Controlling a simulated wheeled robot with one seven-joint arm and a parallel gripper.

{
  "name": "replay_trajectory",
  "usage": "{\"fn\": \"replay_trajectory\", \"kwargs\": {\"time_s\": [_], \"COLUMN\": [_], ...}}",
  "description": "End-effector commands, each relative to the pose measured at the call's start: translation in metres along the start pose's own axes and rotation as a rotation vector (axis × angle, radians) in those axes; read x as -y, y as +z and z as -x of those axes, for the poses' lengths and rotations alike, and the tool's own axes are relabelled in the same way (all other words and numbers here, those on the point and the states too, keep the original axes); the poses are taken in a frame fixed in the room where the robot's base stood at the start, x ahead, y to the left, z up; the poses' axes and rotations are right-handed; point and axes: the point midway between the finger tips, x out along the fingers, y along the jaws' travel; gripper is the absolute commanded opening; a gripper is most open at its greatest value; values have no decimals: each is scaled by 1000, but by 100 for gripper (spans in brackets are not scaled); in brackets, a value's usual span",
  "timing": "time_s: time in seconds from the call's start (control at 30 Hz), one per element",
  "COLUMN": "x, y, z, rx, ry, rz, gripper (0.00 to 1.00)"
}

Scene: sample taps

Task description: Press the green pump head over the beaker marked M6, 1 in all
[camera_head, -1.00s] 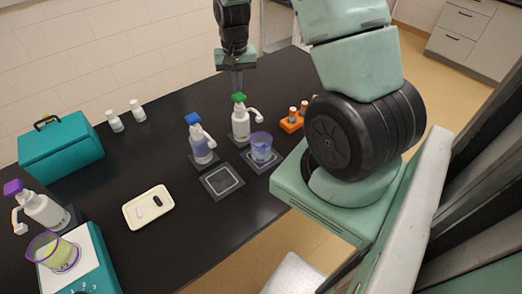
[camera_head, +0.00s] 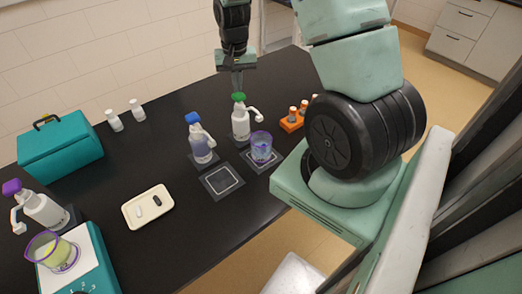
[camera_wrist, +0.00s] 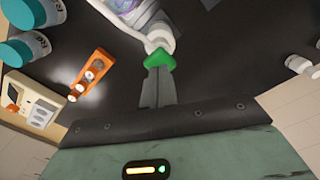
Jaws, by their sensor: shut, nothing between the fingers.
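The green pump head (camera_head: 238,97) tops a white bottle (camera_head: 241,125) at the back of the black bench. Its spout points right, over a purple-rimmed beaker (camera_head: 261,148) with bluish contents on a dark pad. Any M6 mark is too small to read. My gripper (camera_head: 237,88) points down directly above the green head, fingers shut and empty. In the wrist view, the fingertips (camera_wrist: 159,68) reach the green head (camera_wrist: 160,59) and appear to touch it; the exact contact is hard to tell. The beaker is partly visible at the top there.
A blue-headed pump bottle (camera_head: 201,146) stands just left, behind an empty dark pad (camera_head: 222,181). An orange rack (camera_head: 291,123) is to the right. A cream tray (camera_head: 130,220), teal box (camera_head: 60,155) and purple-headed bottle (camera_head: 43,211) are farther left.

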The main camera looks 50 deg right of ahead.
Motion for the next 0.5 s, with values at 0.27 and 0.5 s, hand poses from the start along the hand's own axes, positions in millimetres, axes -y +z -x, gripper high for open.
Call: {"fn": "replay_trajectory", "kwargs": {"time_s": [0.27, 0.5], "x": [0, 0], "y": [0, 0], "z": [-11, -19], "rx": [0, 1], "ry": [0, 0], "rz": [0, 0], "gripper": [0, 0]}}
